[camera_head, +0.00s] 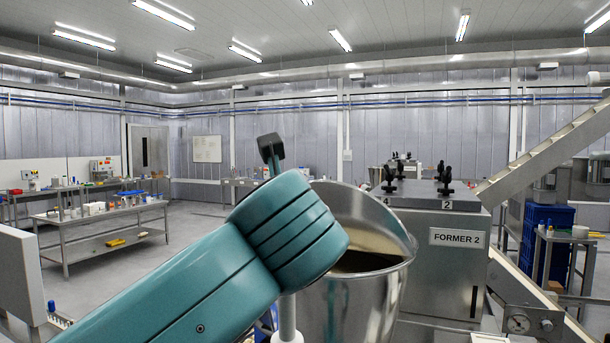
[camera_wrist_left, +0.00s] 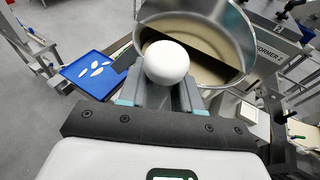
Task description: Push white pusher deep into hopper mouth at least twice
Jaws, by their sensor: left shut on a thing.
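The steel hopper (camera_head: 350,300) stands in front of the machine labelled FORMER 2, its mouth open with brownish material inside. In the left wrist view the hopper (camera_wrist_left: 237,32) lies just beyond my gripper. My left gripper (camera_wrist_left: 163,88) is shut on the white pusher (camera_wrist_left: 166,62), whose round white end shows between the fingers, in front of the near part of the mouth. A white rod (camera_head: 287,318), apparently the pusher, shows below the arm beside the hopper's left wall. My right gripper is not in view.
The FORMER 2 machine (camera_head: 432,245) stands right behind the hopper, with black knobs on top. An inclined conveyor (camera_head: 550,145) rises at the right. A blue tray (camera_wrist_left: 82,76) with pale pieces lies left of the hopper in the wrist view. Steel benches (camera_head: 105,225) stand far left.

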